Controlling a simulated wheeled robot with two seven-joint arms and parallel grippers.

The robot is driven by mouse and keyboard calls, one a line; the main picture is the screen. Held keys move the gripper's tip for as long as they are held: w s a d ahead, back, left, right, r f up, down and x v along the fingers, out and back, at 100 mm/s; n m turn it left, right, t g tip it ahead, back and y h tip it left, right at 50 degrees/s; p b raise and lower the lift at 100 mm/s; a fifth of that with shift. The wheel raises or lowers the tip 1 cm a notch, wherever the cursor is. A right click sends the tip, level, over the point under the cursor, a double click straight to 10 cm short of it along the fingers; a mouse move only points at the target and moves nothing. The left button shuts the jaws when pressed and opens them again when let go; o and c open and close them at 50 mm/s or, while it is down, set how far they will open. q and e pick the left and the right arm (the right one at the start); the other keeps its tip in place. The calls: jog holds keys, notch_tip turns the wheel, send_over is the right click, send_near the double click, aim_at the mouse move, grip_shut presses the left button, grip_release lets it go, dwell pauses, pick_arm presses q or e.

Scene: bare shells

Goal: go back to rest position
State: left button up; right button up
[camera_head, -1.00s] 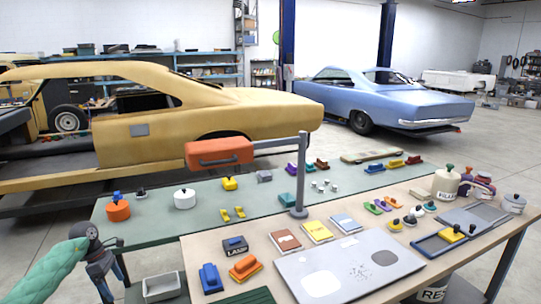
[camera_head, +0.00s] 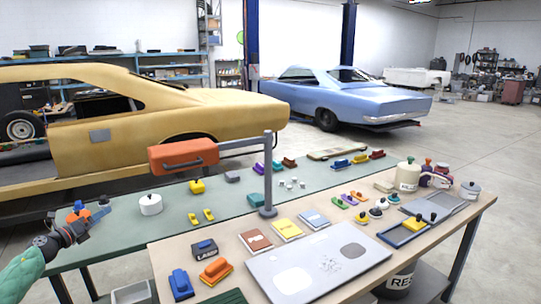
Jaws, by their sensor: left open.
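My left gripper (camera_head: 92,220) comes in from the lower left on a green-sleeved arm. It is open, with nothing seen between its fingers. It shows in front of the orange pot (camera_head: 77,210) at the left end of the green table and partly hides it. I cannot tell whether they touch. My right gripper is not in view.
A wooden table (camera_head: 225,243) bears a grey panel (camera_head: 318,262), sanding blocks, booklets and pots. Car bodies stand beyond.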

pick_arm(q)
jog(key=a+n+y, duration=1.4)
jog(key=a+n, duration=0.1)
jog(key=n, duration=0.5)
jog(key=s+a+f+n+g+y, duration=0.2)
jog(key=s+a+f+n+g, duration=0.3)
jog(key=s+f+n+g, duration=0.55)
jog(key=s+d+f+g+h, duration=0.15)
jog(key=s+d+f, duration=0.35)
jog(key=d+f, duration=0.65)
jog(key=s+d+f+h, duration=0.2)
jog(key=s+d+f, duration=0.3)
jog(key=d+f, duration=0.65)
jog(key=s+d+f+g+h, duration=0.15)
jog(key=s+d+f, duration=0.35)
jog(key=d+f, duration=0.7)
jog(key=s+d+f+h, duration=0.1)
jog(key=s+d+f, duration=0.4)
jog(key=s+d, duration=0.4)
jog(key=s+d+f+g+h, duration=0.1)
jog(key=s+d+f, duration=0.3)
jog(key=s+d, duration=0.6)
jog(key=s+d+f+g+h, duration=0.1)
jog(key=s+d+f+h, duration=0.2)
jog(key=s+d, duration=0.6)
jog(key=d+f, duration=0.2)
jog(key=d, duration=0.3)
jog(key=shift+s+d+f, duration=0.25)
jog(key=shift+s+f, duration=0.05)
